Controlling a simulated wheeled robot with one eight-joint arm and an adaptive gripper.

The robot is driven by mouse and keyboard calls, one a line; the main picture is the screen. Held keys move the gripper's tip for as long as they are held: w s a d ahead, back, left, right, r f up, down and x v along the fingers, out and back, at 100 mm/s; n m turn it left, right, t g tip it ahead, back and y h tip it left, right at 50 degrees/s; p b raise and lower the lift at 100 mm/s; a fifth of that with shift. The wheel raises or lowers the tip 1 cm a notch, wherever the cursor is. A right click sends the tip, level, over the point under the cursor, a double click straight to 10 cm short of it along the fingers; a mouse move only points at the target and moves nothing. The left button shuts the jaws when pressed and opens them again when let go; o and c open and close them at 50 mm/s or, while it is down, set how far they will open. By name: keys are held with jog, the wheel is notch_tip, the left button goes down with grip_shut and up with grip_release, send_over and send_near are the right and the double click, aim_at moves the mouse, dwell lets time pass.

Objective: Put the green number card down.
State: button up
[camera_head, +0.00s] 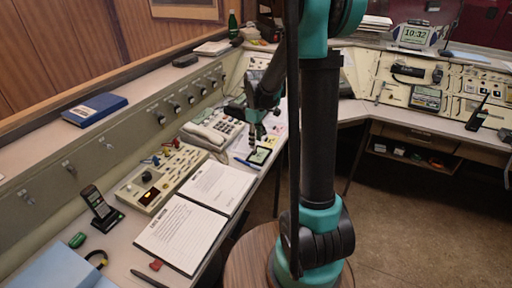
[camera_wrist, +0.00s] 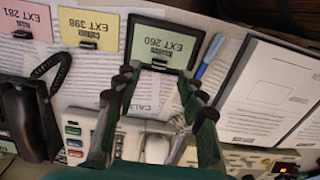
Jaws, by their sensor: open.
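The green number card (camera_wrist: 160,47), marked EXT 260, sits in a dark frame with a small black clip at its lower edge, and appears upside down in the wrist view. In the head view the card (camera_head: 259,155) lies on papers on the left desk, just below my gripper (camera_head: 254,132). My gripper (camera_wrist: 156,88) is open, its fingertips close to the card's near edge. I cannot tell whether they touch it. A yellow card (camera_wrist: 88,28) marked EXT 398 and a pink card (camera_wrist: 25,20) marked EXT 281 lie to its left.
A desk phone (camera_head: 213,130) stands beside my gripper. A black handset (camera_wrist: 22,120) is at the left. A switch panel (camera_head: 161,178) and open binder (camera_head: 195,215) occupy the nearer desk.

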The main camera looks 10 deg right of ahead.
notch_tip(320, 180, up, 7)
jog(key=s+d+f+m+t, duration=0.1)
jog(key=s+f+m, duration=0.1)
jog(key=s, duration=0.5)
jog(key=s+d+f+m+t, duration=0.1)
jog(key=s+f+m, duration=0.2)
jog(key=s+m, duration=0.2)
jog(key=s+d+f+m+t, duration=0.2)
jog(key=s+m, duration=0.1)
jog(key=s, duration=0.7)
jog(key=shift+f+m, duration=0.35)
jog(key=shift+m, duration=0.05)
